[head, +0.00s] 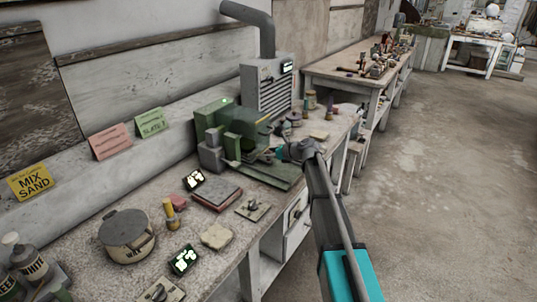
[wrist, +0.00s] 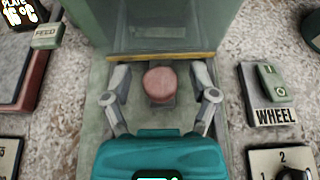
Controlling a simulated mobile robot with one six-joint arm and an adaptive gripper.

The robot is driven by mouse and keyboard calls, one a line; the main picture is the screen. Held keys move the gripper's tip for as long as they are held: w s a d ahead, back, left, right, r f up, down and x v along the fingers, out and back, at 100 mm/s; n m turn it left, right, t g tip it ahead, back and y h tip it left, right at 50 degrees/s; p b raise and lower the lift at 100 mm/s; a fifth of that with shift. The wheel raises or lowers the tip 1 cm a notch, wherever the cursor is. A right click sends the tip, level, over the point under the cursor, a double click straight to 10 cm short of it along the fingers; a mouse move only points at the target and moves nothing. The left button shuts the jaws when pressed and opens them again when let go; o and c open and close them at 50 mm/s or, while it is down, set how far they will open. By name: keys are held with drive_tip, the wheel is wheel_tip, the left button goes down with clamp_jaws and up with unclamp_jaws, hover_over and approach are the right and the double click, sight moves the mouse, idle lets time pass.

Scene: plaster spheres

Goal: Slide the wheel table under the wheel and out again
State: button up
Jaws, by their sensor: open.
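The green grinding machine (head: 228,128) stands on the bench against the wall; its green housing (wrist: 170,28) with a yellow strip is at the top of the wrist view. A flat grey-green table (wrist: 98,125) lies in front of the housing, and its long edge shows in the head view (head: 270,178). A round reddish knob (wrist: 160,85) stands on the table. My gripper (wrist: 160,76) is open, with one finger on each side of the knob and gaps between. In the head view my gripper (head: 283,153) is at the machine's front. The wheel itself is hidden.
A WHEEL switch box (wrist: 268,95) is right of the table, above a numbered dial (wrist: 283,162). A FEED button (wrist: 46,36) is at left. A pot (head: 127,232), a reddish box (head: 216,193) and small panels crowd the bench front. The floor (head: 440,190) at right is clear.

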clamp_jaws()
drive_tip(key=shift+s, duration=0.15)
